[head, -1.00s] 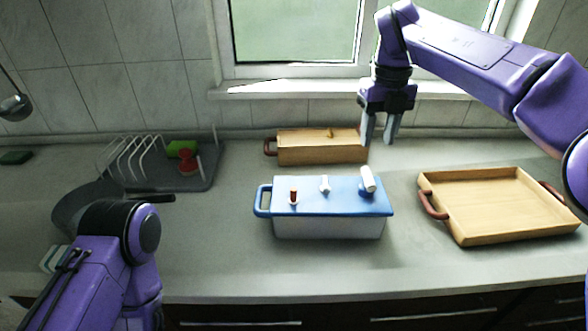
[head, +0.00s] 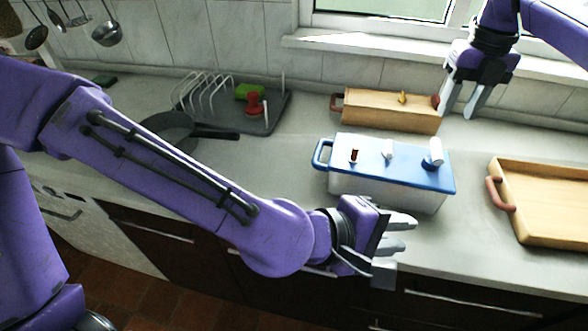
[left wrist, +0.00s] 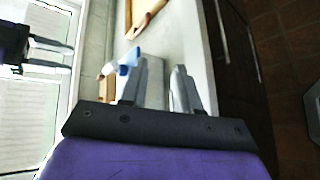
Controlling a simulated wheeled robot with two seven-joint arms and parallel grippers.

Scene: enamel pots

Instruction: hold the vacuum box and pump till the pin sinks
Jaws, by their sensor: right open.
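The vacuum box (head: 385,189) is white with a blue lid and stands on the counter, its blue side handle (head: 321,154) at the left. On the lid a small red pin (head: 354,156) stands up at the left, a white knob (head: 388,149) sits in the middle, and a white pump handle (head: 436,151) at the right. My left gripper (head: 402,240) is open and empty in front of the box near the counter edge; its fingers show apart in the left wrist view (left wrist: 160,85). My right gripper (head: 463,108) is open and empty, behind and right of the box.
A wooden box (head: 385,112) stands behind the vacuum box, close to my right gripper. A wooden tray (head: 545,236) lies at the right. A dish rack (head: 270,124) and a dark pan (head: 165,130) are at the left. The counter between pan and vacuum box is clear.

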